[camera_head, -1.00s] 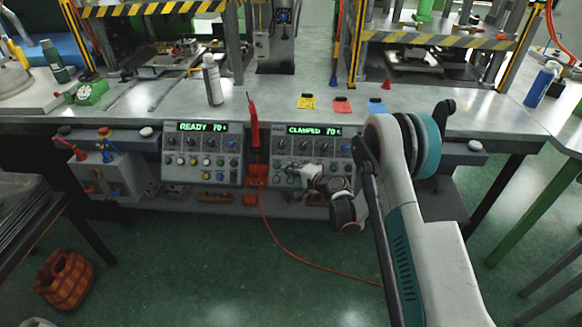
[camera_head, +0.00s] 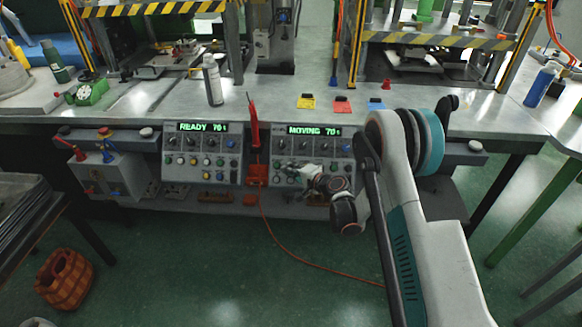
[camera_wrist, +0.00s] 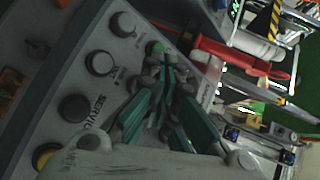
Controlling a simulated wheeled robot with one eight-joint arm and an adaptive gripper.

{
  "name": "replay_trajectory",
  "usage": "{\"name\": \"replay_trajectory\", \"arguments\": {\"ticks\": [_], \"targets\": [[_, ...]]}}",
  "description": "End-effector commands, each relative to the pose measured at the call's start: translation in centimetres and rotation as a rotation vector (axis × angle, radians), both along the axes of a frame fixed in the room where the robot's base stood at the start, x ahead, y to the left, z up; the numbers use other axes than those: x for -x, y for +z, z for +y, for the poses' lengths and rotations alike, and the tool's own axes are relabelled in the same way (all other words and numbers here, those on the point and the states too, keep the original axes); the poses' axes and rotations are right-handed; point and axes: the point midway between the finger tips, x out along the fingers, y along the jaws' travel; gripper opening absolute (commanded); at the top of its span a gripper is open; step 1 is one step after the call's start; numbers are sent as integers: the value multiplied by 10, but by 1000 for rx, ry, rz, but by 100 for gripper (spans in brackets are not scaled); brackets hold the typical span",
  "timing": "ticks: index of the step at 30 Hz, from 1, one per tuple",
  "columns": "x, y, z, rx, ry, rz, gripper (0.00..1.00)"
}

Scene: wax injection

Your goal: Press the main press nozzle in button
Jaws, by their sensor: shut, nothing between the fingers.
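My gripper (camera_head: 287,168) is shut and empty at the right control panel (camera_head: 343,171). In the wrist view the teal-and-grey fingers (camera_wrist: 160,62) reach the panel face beside a green button (camera_wrist: 154,47), which they partly cover. I cannot tell whether a fingertip presses it. Grey-white buttons (camera_wrist: 100,63) and a dark button (camera_wrist: 75,108) sit in a row near the fingers. The right panel's display (camera_head: 314,131) reads "MOVING 70". The nozzle button's own label is not readable.
The left control panel (camera_head: 203,153) reads "READY 70". A red-handled tool (camera_head: 254,128) stands between the panels, with an orange hose (camera_head: 300,262) running to the floor.

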Motion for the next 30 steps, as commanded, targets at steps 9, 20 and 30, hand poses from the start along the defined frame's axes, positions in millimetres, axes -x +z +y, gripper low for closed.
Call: {"name": "replay_trajectory", "arguments": {"ticks": [9,20,30], "targets": [[1,1,0,0,0,0,0],[18,16,1,0,0,0,0],[39,33,2,0,1,0,0]]}}
